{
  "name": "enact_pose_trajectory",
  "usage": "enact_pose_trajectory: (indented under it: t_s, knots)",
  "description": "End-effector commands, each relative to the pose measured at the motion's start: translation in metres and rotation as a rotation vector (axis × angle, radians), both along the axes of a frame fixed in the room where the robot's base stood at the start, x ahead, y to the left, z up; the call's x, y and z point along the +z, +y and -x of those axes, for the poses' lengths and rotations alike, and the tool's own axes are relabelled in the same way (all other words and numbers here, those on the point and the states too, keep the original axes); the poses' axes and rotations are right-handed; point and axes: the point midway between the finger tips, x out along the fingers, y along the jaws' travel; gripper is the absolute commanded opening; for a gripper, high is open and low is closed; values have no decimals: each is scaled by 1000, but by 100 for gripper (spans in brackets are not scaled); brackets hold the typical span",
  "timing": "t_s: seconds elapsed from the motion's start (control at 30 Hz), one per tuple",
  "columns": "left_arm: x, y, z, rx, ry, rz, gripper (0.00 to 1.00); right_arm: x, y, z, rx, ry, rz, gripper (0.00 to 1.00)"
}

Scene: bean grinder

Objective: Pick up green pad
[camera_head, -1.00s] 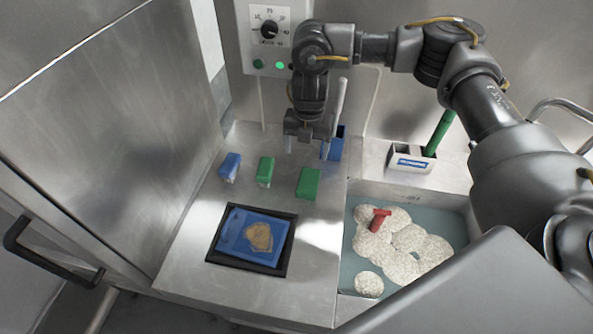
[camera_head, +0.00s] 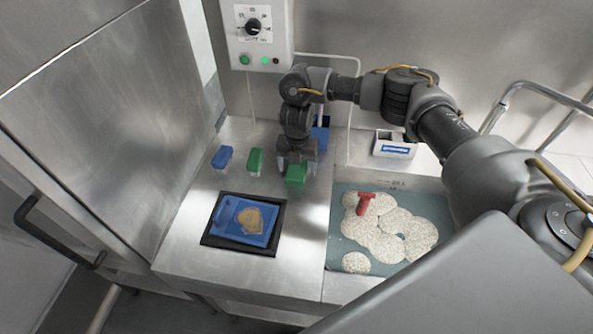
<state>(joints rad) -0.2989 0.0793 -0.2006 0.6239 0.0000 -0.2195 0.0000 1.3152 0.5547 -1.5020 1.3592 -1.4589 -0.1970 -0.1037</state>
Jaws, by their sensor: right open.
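Two green pads stand on the steel counter. The right green pad (camera_head: 296,178) is directly below and in front of my right gripper, and its upper back part is covered. The left green pad (camera_head: 255,161) stands a short way to the left, uncovered. My right gripper (camera_head: 297,169) points down with open fingers at the right green pad. I cannot tell whether the fingers touch it. My left gripper is not in view.
A blue pad (camera_head: 222,157) stands left of the green ones. A blue tray (camera_head: 226,235) with a brown piece lies in front on a black frame (camera_head: 212,241). A basin (camera_head: 343,250) with pale round pieces and a red-handled tool (camera_head: 365,203) is at right. A white box (camera_head: 394,147) stands behind it.

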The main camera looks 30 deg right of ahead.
Motion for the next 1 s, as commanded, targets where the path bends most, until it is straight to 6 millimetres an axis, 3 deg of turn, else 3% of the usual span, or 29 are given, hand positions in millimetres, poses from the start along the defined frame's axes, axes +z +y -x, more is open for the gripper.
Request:
enact_pose_trajectory:
  t_s: [0.1, 0.27, 0.67, 1.0]
  knots:
    - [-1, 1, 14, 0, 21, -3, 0, -5, 1, 0, 0, 1, -1, 78]
    - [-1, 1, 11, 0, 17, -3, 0, -5, 1, 0, 0, -1, -1, 78]
    - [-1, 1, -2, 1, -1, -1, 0, -5, 1, 0, 1, 0, 0, 31]
    - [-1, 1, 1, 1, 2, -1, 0, 0, 0, -1, 1, -2, 0, 30]
